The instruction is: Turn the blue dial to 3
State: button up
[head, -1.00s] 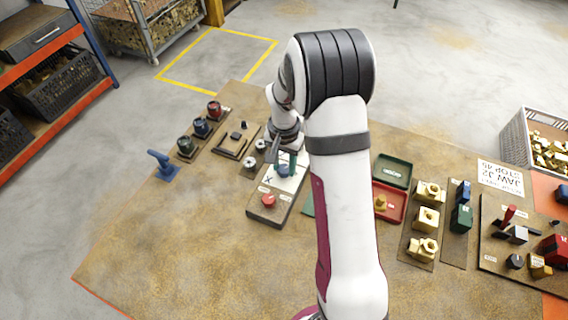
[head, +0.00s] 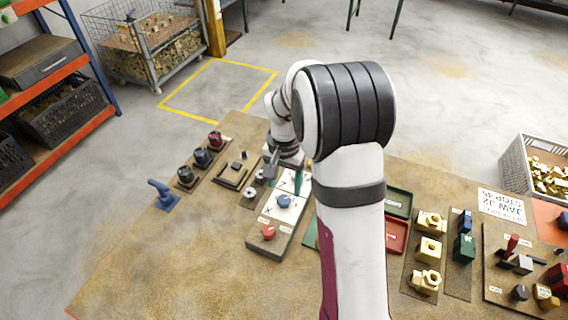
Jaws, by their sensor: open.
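The blue dial (head: 284,201) sits on a white-faced panel on a long grey box, behind a red knob (head: 268,232). Dark marks show on the white face, but they are too small to read, so I cannot tell the dial's setting. My gripper (head: 286,175) is open and empty, above and behind the blue dial, apart from it. One teal finger shows at its right side. My arm hides part of the bench to the right of the panel.
Green and red trays (head: 397,236) and brass parts (head: 428,250) lie right of my arm. The front left bench is bare.

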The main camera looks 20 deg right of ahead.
aim_at(284, 199)
notch_tip(284, 199, up, 10)
jog(key=shift+r, duration=0.2)
jog(key=s+a+n, duration=0.1)
jog(key=s+a, duration=0.2)
jog(key=s, duration=0.6)
jog(key=s+a+n+y, duration=0.1)
jog(key=s+a, duration=0.3)
jog(key=s, duration=0.5)
jog(key=s+a+n, duration=0.1)
jog(key=s+a, duration=0.3)
jog(key=s, duration=0.5)
jog(key=shift+r+y, duration=0.15)
jog(key=shift+y, duration=0.25)
